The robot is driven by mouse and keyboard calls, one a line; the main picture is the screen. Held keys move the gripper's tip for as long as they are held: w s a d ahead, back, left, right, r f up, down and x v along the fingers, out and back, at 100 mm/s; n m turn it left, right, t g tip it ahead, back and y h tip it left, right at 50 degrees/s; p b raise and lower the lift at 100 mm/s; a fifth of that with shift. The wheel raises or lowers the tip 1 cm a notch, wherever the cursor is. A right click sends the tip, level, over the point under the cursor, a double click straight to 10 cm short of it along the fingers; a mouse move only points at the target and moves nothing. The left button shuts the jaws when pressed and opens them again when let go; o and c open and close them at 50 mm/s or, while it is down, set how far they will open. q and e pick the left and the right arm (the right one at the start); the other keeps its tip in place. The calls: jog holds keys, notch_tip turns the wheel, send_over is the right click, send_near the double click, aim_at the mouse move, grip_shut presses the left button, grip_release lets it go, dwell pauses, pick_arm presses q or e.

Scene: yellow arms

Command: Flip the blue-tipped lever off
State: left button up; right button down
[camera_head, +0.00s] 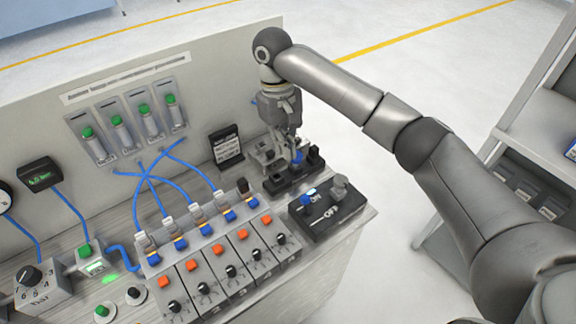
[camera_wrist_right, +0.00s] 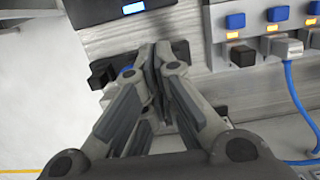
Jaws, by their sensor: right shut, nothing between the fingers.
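The blue-tipped lever (camera_head: 298,156) stands on a black base (camera_head: 285,182) at the back right of the panel table. My right gripper (camera_head: 284,150) is shut with nothing between its fingers, its tips down right next to the lever. I cannot tell if they touch. In the right wrist view the gripper (camera_wrist_right: 156,48) covers most of the base, and a bit of the blue tip (camera_wrist_right: 127,70) shows beside a finger. A black lever (camera_head: 314,153) is to the right on the same base. My left gripper is not in view.
A dark box marked ON and OFF (camera_head: 322,222) with a lit blue indicator and a grey knob (camera_head: 339,184) is in front of the base. A sign (camera_head: 226,146) stands behind. Shelves (camera_head: 540,140) are at right.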

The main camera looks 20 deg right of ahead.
aim_at(307, 205)
jog(key=f, duration=0.3)
jog(key=s+f+p, duration=0.1)
jog(key=f, duration=0.2)
jog(key=s+f+p, duration=0.1)
jog(key=f, duration=0.2)
jog(key=shift+f, duration=0.25)
jog(key=shift+s+d+r+p, duration=0.2)
jog(key=shift+s+r+p, duration=0.2)
jog(key=shift+s+p, duration=0.1)
jog(key=shift+s+d+r+p, duration=0.15)
jog(key=shift+s+r+p, duration=0.2)
jog(key=shift+s, duration=0.15)
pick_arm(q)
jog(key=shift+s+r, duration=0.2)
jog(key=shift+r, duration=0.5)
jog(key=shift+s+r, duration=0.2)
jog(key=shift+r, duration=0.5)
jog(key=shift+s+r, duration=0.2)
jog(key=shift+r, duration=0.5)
pick_arm(e)
jog(key=shift+s+d+r, duration=0.15)
jog(key=shift+s+r, duration=0.05)
jog(key=shift+s, duration=0.35)
pick_arm(q)
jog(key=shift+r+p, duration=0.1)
jog(key=shift+p, duration=0.25)
